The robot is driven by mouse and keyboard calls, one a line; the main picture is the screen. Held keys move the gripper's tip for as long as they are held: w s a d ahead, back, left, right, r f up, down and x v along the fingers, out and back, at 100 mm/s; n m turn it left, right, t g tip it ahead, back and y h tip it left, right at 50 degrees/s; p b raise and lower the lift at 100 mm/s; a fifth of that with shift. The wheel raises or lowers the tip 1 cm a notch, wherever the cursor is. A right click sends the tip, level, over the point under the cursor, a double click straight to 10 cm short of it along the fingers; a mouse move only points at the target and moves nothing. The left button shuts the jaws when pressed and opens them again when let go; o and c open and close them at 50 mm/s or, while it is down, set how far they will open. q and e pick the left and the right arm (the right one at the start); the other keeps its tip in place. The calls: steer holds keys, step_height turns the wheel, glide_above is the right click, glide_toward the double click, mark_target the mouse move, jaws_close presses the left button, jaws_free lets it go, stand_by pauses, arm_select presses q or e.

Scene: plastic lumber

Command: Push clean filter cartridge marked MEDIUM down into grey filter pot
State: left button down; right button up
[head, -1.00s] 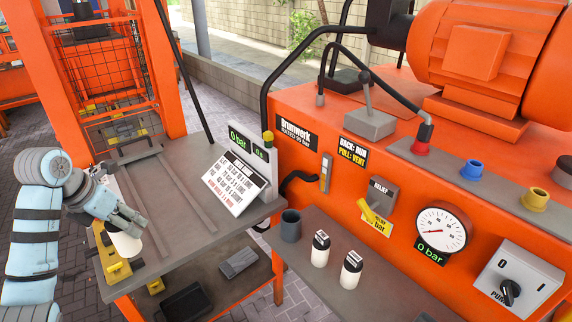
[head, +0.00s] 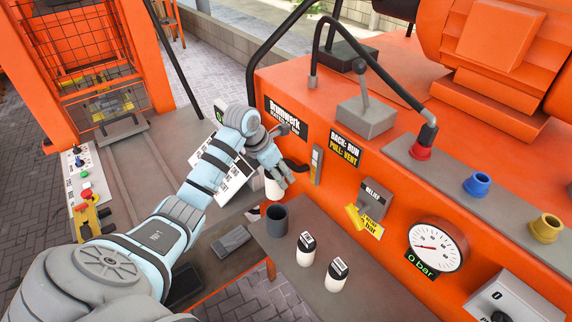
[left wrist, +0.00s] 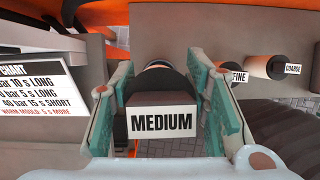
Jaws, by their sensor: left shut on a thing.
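My left gripper (head: 269,168) is shut on the white filter cartridge (head: 273,188). In the left wrist view the cartridge's label reads MEDIUM (left wrist: 161,122), between the two teal-edged fingers. The grey filter pot (head: 277,221) stands upright on the grey shelf of the orange machine. In the head view the cartridge hangs just above the pot's far rim, apart from it or nearly so; whether its end touches the rim I cannot tell. The pot is not clearly visible in the left wrist view. My right gripper is not in view.
Two white cartridges with black tops stand on the shelf (head: 290,258) right of the pot; they read FINE (left wrist: 234,77) and COARSE (left wrist: 288,68) in the left wrist view. A relief lever (head: 356,214) and gauge (head: 436,245) are on the machine's front. A chart sign (head: 236,182) is partly behind my arm.

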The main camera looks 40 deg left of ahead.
mark_target(280, 192)
arm_select(q)
steer(key=shift+s+d+f, duration=0.15)
steer(key=shift+d, duration=0.05)
steer(key=shift+d+f+b, duration=0.1)
steer(key=shift+f+b, duration=0.2)
steer(key=shift+b, duration=0.1)
step_height(280, 192, down, 6)
steer(key=b, duration=0.5)
steer(key=shift+f, duration=0.25)
steer(key=shift+r, duration=0.1)
steer(key=shift+f, duration=0.25)
stand_by(0.4)
steer(key=shift+f+b, duration=1.8)
steer(key=shift+f, duration=0.5)
steer(key=shift+f+b, duration=0.3)
steer(key=shift+f, duration=0.05)
